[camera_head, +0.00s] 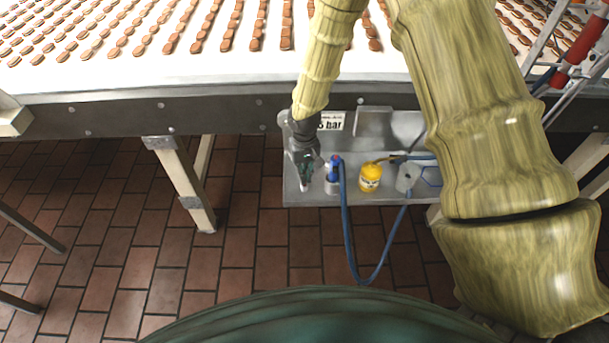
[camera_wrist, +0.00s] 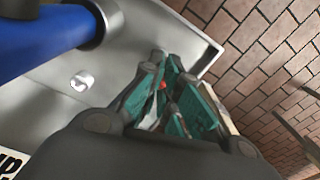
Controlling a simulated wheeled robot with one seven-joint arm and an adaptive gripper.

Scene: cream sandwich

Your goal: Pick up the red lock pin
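My gripper (camera_head: 306,182) points down over the left part of a grey metal shelf, just left of a blue cylindrical fitting (camera_head: 334,171). In the wrist view my gripper's teal finger pads (camera_wrist: 164,62) stand close together, with a narrow gap between the tips. A small red spot, likely the red lock pin (camera_wrist: 163,86), shows between the pads. Most of it is hidden by the fingers. I cannot tell whether the pads press on it or only stand around it. The pin cannot be made out in the head view.
The grey shelf (camera_head: 300,197) also carries a yellow container (camera_head: 370,177) and a grey hexagonal fitting (camera_head: 408,177). A blue hose (camera_head: 352,250) hangs in a loop over the front edge. A white conveyor (camera_head: 200,70) with rows of brown sandwiches lies behind.

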